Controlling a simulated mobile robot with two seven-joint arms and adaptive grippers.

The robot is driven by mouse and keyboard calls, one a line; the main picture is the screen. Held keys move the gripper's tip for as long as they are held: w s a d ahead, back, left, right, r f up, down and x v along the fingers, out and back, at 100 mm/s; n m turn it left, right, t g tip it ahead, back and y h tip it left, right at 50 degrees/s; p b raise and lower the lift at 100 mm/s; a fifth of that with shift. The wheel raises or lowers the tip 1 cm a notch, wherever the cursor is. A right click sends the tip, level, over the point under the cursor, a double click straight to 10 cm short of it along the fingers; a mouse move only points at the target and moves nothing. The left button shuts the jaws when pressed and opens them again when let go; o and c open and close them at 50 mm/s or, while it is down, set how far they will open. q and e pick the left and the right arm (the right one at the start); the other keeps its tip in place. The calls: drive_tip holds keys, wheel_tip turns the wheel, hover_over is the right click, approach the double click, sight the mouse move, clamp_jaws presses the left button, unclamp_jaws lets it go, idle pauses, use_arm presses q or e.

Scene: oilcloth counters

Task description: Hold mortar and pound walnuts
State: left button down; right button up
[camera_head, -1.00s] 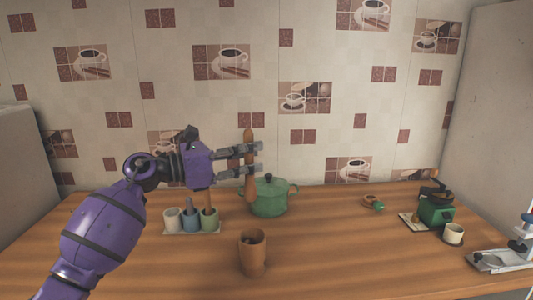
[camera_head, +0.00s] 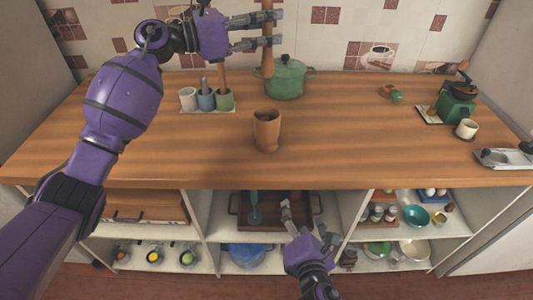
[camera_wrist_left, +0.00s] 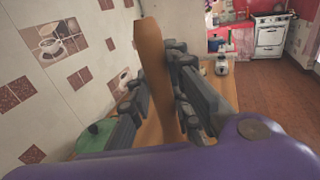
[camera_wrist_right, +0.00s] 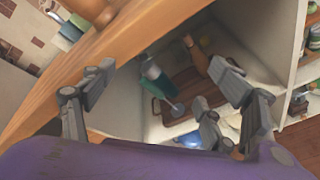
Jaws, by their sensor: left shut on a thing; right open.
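The wooden mortar (camera_head: 267,133) stands upright on the counter near its front edge, with dark contents just visible inside; I cannot make out single walnuts. My left gripper (camera_head: 274,29) is shut on the long wooden pestle (camera_head: 267,63), held upright above the counter, behind the mortar and apart from it. The pestle also shows between the fingers in the left wrist view (camera_wrist_left: 152,70). My right gripper (camera_head: 303,220) is open and empty, in front of the counter and below its top, lower than the mortar.
A green lidded pot (camera_head: 287,80) stands behind the mortar. Small cups on a tray (camera_head: 207,110) are at left. A green grinder (camera_head: 457,108) and a cream cup (camera_head: 467,129) are at right. The wooden counter (camera_head: 350,150) is clear around the mortar. Open shelves lie below.

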drive_tip(key=w+a+r+n+t, duration=0.3)
drive_tip(key=w+a+r+n, duration=0.15)
drive_tip(key=r+n, duration=0.35)
drive_tip(key=n+h, duration=0.1)
approach(267, 128)
drive_tip(key=w+f, duration=0.2)
drive_tip(key=f, duration=0.1)
drive_tip(key=shift+w+a, duration=0.1)
drive_tip(key=shift+w, duration=0.15)
drive_tip(key=w, duration=1.1)
drive_tip(key=shift+w, duration=0.25)
drive_tip(key=c, duration=1.5)
use_arm(q)
wheel_tip(267, 128, down, 16)
use_arm(e)
drive_tip(key=shift+o, duration=0.2)
drive_tip(key=shift+f, duration=0.1)
